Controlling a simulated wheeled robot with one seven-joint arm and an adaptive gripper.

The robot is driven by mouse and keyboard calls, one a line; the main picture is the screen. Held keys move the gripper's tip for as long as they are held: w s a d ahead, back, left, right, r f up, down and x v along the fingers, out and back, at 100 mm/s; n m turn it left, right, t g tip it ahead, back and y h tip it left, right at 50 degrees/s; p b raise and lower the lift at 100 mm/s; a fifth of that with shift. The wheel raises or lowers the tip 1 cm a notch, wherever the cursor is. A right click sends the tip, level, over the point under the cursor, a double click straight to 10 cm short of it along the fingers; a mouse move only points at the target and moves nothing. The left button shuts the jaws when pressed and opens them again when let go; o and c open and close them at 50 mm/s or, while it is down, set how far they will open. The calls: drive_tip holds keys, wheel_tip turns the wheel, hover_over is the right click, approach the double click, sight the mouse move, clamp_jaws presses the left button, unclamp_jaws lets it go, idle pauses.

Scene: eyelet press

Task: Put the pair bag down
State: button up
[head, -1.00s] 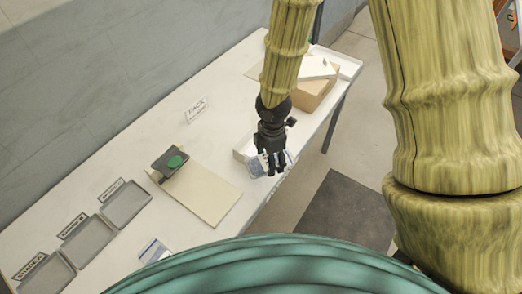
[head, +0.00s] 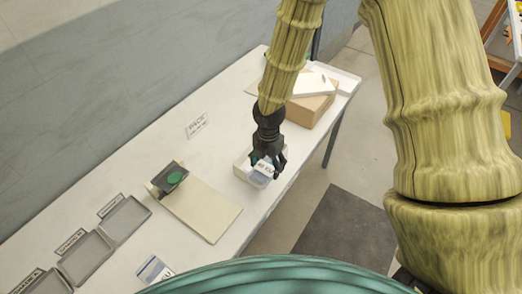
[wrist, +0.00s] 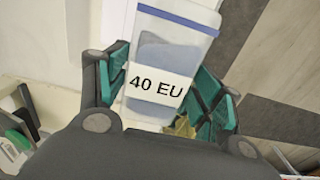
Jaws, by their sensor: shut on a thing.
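My gripper (head: 268,168) is shut on a clear pair bag (head: 262,178) with a blue edge. In the wrist view the bag (wrist: 178,50) carries a white label reading "40 EU" and stands between the green-padded fingers (wrist: 165,90). The bag is at the opening of a small white tray (head: 242,170) near the table's front edge. I cannot tell whether the bag touches the tray's floor. The fingers and bag hide much of the tray's inside.
A "PACK" sign (head: 197,126) stands behind the tray. Left are a beige board (head: 205,212), a dark press with a green disc (head: 174,178), grey labelled trays (head: 87,258) and another bag (head: 154,271). A cardboard box (head: 312,108) stands beyond, at the right.

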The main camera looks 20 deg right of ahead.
drive_tip(key=w, duration=0.2)
drive_tip(key=w+p, duration=0.1)
drive_tip(key=w, duration=0.2)
drive_tip(key=w+p, duration=0.1)
drive_tip(key=w, duration=0.2)
drive_tip(key=shift+w+d+f, duration=0.25)
drive_tip(key=shift+f, duration=0.15)
drive_tip(key=shift+f+p, duration=1.05)
drive_tip(key=shift+f, duration=0.65)
drive_tip(key=shift+f, duration=0.65)
drive_tip(key=o, duration=0.8)
drive_tip(key=shift+r, duration=0.1)
drive_tip(key=shift+r, duration=0.75)
wheel_tip(320, 180, up, 12)
drive_tip(key=b, duration=0.3)
drive_tip(key=shift+f+b, duration=0.2)
drive_tip(key=shift+b, duration=0.1)
